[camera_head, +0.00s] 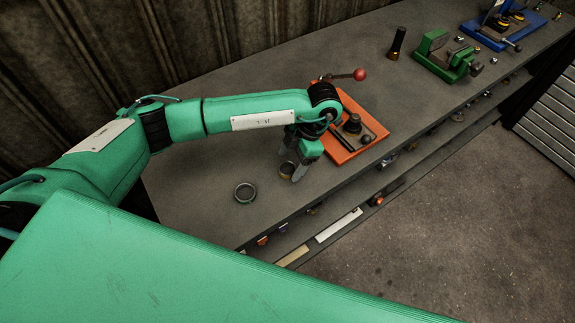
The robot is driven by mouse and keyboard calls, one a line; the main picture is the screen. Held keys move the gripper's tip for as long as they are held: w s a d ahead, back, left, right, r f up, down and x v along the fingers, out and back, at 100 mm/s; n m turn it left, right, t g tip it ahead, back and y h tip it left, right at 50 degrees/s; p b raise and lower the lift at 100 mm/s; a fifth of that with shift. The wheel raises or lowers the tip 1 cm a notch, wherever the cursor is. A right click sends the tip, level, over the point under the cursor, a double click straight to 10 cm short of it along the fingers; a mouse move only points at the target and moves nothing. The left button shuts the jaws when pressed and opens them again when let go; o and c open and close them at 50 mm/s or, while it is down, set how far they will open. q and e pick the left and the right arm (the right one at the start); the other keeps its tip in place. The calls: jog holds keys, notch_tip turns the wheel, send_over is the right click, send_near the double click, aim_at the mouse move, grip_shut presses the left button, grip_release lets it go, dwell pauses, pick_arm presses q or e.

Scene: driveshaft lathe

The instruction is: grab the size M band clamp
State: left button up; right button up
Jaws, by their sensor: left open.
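Two ring-shaped band clamps are on the grey bench top. One dark grey band clamp (245,192) lies flat on the bare bench, left of my gripper. The other, a brownish band clamp (287,171), is right at my left gripper's fingertips. My left gripper (293,172) points down with its fingers open around or just above this clamp; I cannot tell which. The fingers partly hide that clamp. I cannot read any size mark on either clamp. My right gripper is not in view.
An orange fixture plate (372,128) with a red-knobbed lever (360,74) stands just right of my left gripper. Farther right are a dark upright cylinder (397,43), a green fixture (440,58) and a blue fixture (485,38). The bench (195,190) is clear at the left.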

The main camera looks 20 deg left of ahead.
pick_arm(q)
jog(key=shift+s+a+f, duration=0.2)
jog(key=shift+f, duration=0.45)
jog(key=c, duration=1.1)
jog(key=shift+o, duration=0.2)
